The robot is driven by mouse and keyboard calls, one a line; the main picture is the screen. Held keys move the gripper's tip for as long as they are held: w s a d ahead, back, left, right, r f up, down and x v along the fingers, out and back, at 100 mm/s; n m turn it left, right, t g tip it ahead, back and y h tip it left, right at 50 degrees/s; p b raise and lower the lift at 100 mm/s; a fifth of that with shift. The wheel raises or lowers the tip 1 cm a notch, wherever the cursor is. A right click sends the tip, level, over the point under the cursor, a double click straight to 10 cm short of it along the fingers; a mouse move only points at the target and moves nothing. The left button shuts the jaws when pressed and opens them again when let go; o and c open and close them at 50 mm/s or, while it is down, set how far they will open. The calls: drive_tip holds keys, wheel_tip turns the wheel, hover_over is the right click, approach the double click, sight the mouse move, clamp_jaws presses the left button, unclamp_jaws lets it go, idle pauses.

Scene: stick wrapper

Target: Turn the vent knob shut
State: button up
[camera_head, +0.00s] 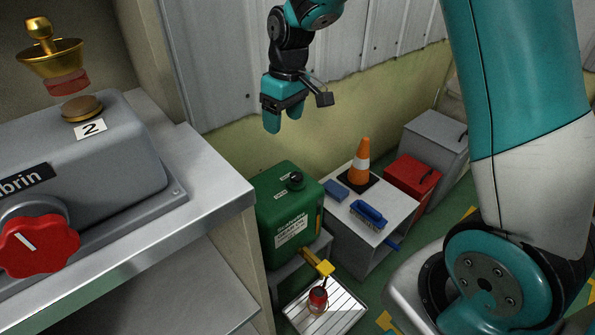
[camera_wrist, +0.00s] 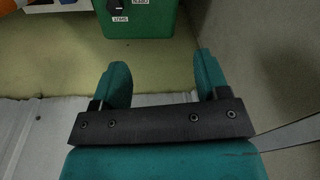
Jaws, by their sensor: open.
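A green container (camera_head: 288,212) with a white label stands low in the middle of the head view, a yellow spout at its base. A small black knob (camera_head: 295,180) sits on its top. In the wrist view the container (camera_wrist: 155,20) shows at the top edge, with a black knob (camera_wrist: 116,5) and small white labels that I cannot read surely. A red knob (camera_head: 38,246) with a white line is on the grey machine at left. No legible label names either knob as the vent. My gripper (camera_head: 283,118) is open and empty, above and apart from the container; its fingers (camera_wrist: 162,72) frame bare floor or wall.
The metal counter (camera_head: 215,180) with the grey machine (camera_head: 110,160) fills the left. A white table (camera_head: 385,228) holds a traffic cone (camera_head: 360,160) and a blue brush (camera_head: 368,214). A tray (camera_head: 340,312) with a red can (camera_head: 317,299) lies below the spout. A corrugated wall stands behind.

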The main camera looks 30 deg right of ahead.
drive_tip(key=h, duration=0.1)
hover_over(296, 175)
wheel_tip(296, 175, down, 9)
drive_tip(key=shift+g, duration=0.3)
wheel_tip(296, 175, down, 17)
drive_tip(key=shift+r+b, duration=0.2)
drive_tip(key=shift+b, duration=0.9)
drive_tip(key=c, duration=0.9)
